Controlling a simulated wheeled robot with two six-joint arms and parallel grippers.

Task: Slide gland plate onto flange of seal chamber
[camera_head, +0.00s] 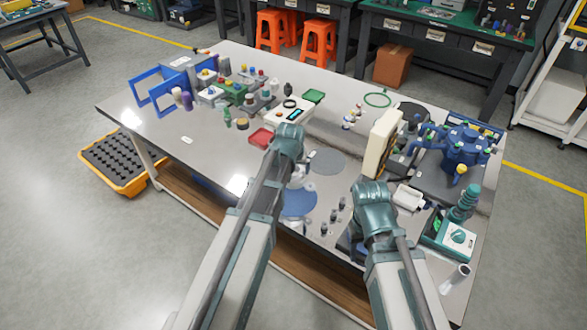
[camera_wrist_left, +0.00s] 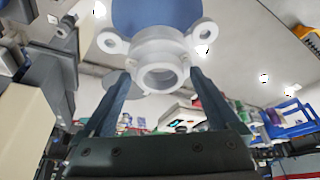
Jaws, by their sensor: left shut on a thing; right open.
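A white gland plate (camera_wrist_left: 160,65) with a round central bore and two side ears is held between the fingers of my left gripper (camera_wrist_left: 160,88). In the head view my left gripper (camera_head: 295,178) hangs over the middle of the bench, with its fingertips and the plate mostly hidden by the arm. The bore faces the left wrist camera. My right gripper (camera_head: 354,238) is open over the near right of the bench, its fingers partly hidden by its own wrist. I cannot make out the seal chamber or its flange with certainty.
A blue multi-armed fixture (camera_head: 462,148) stands at right. Several small parts crowd the left back.

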